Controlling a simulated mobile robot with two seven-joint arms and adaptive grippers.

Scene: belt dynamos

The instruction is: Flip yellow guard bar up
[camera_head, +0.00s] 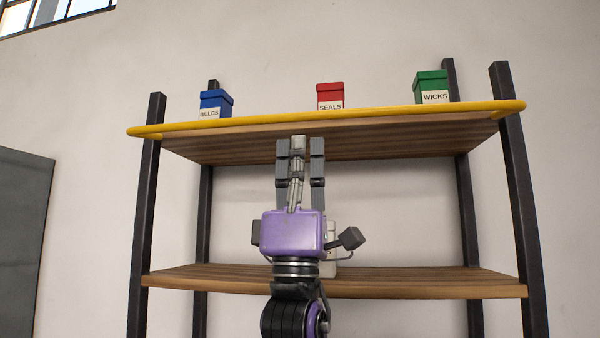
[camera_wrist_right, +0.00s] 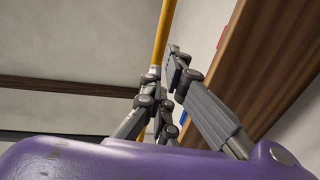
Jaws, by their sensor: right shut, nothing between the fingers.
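The yellow guard bar (camera_head: 330,115) runs along the front of the top shelf board (camera_head: 400,142), its ends bent back to the two front posts. It lies low, about level with the board's edge and in front of the boxes' bases. My right gripper (camera_head: 300,146) points upward just below the middle of the bar. It is shut and empty. In the right wrist view the bar (camera_wrist_right: 163,35) passes behind or beside my fingertips (camera_wrist_right: 166,70); I cannot tell whether they touch. My left gripper is not in view.
On the top shelf stand a blue BULBS box (camera_head: 215,103), a red SEALS box (camera_head: 330,95) and a green WICKS box (camera_head: 431,87). A lower wooden shelf (camera_head: 420,283) lies behind my right gripper. Dark posts (camera_head: 145,210) stand on both sides.

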